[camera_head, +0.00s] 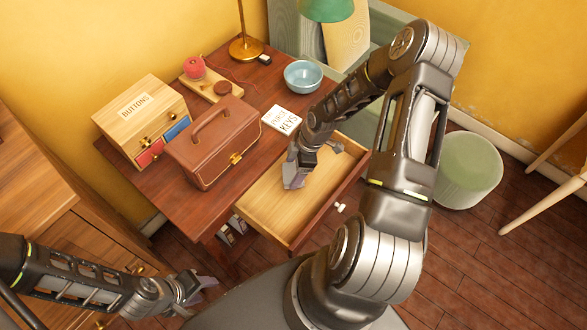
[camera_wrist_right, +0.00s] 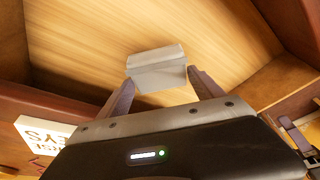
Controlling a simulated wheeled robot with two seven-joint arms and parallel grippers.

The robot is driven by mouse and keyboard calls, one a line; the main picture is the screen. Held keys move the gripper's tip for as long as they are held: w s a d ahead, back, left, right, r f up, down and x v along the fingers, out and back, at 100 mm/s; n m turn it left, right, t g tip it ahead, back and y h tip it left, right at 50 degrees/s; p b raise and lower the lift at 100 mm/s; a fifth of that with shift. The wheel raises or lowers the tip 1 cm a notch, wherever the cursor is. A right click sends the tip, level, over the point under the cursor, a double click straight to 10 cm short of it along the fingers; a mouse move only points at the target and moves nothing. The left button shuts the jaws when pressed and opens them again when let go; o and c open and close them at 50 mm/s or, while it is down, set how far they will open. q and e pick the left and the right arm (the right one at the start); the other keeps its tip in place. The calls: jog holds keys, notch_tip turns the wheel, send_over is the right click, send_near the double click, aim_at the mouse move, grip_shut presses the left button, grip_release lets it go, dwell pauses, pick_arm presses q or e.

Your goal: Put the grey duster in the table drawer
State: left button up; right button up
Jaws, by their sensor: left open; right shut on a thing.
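The table drawer (camera_head: 255,207) is pulled open, with a pale wooden floor that also shows in the right wrist view (camera_wrist_right: 90,45). My right gripper (camera_head: 302,165) reaches down into the drawer from above. In the right wrist view its two fingers (camera_wrist_right: 160,88) are shut on the grey duster (camera_wrist_right: 157,66), a small pale grey block over the drawer floor. Whether the duster touches the floor, I cannot tell. My left gripper (camera_head: 193,288) is open and empty, low at the left, away from the drawer.
On the table (camera_head: 255,80) stand a BUTTONS box (camera_head: 140,115), a brown case (camera_head: 212,145), a blue bowl (camera_head: 303,76), a KEYS card (camera_head: 282,120), a red apple-like object (camera_head: 194,68) and a lamp (camera_head: 245,47). A green stool (camera_head: 468,170) stands right of the drawer.

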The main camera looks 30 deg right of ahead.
jog(key=shift+f, duration=0.6)
jog(key=o, duration=0.9)
jog(key=shift+r, duration=0.1)
jog(key=v, duration=1.2)
jog(key=shift+b, duration=0.4)
